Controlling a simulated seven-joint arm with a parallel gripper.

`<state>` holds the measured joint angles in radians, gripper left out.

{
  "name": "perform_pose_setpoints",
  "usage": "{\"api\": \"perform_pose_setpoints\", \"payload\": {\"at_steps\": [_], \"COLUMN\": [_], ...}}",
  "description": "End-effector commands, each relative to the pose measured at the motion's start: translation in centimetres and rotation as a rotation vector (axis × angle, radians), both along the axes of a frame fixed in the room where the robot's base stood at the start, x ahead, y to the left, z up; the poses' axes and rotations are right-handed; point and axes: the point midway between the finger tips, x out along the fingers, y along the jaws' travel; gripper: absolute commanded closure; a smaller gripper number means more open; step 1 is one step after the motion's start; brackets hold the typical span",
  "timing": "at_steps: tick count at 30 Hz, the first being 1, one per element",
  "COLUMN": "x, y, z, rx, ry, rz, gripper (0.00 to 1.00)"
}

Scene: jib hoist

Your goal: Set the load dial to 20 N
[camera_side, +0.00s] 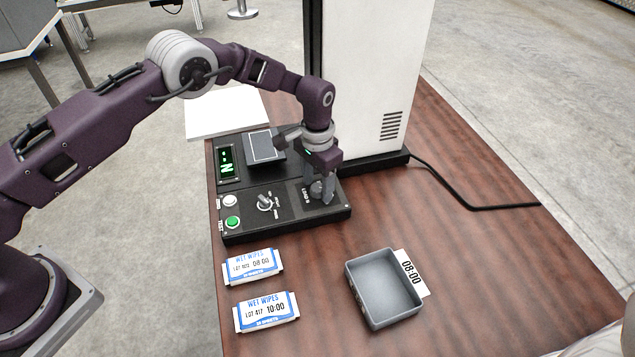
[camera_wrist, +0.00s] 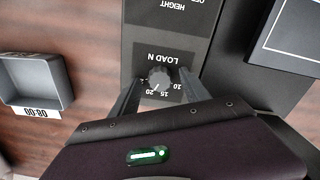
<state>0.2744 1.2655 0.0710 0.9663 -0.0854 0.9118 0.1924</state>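The load dial (camera_wrist: 159,78) is a small grey round knob on the black panel, under the upside-down label "LOAD N" in the wrist view. The marks 10, 15 and 20 show around its near side; its exact setting is hard to read. In the side view, the dial (camera_side: 316,187) is partly hidden by my fingers. My gripper (camera_wrist: 158,84) points down over it, one finger on each side. Gaps show between both fingers and the knob, so it is open around the dial. My gripper also shows in the side view (camera_side: 320,192).
The control panel (camera_side: 288,222) also carries a selector knob (camera_side: 265,203), a white button (camera_side: 230,201), a green button (camera_side: 232,222) and a lit green display (camera_side: 227,162). Two wet-wipes packs (camera_side: 252,267) and a grey tray (camera_side: 384,289) lie in front. A white cabinet (camera_side: 368,75) stands behind.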

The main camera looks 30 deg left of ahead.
Motion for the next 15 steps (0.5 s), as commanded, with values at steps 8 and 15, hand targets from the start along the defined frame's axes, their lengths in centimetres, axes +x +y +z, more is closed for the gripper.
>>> {"api": "perform_pose_setpoints", "payload": {"at_steps": [8,15], "x": [0.0,0.1], "y": [0.0,0.0], "z": [0.2,4.7], "rx": [0.0,-0.001], "ry": [0.0,-0.003], "rz": [0.0,0.0], "gripper": [0.46,0.46]}}
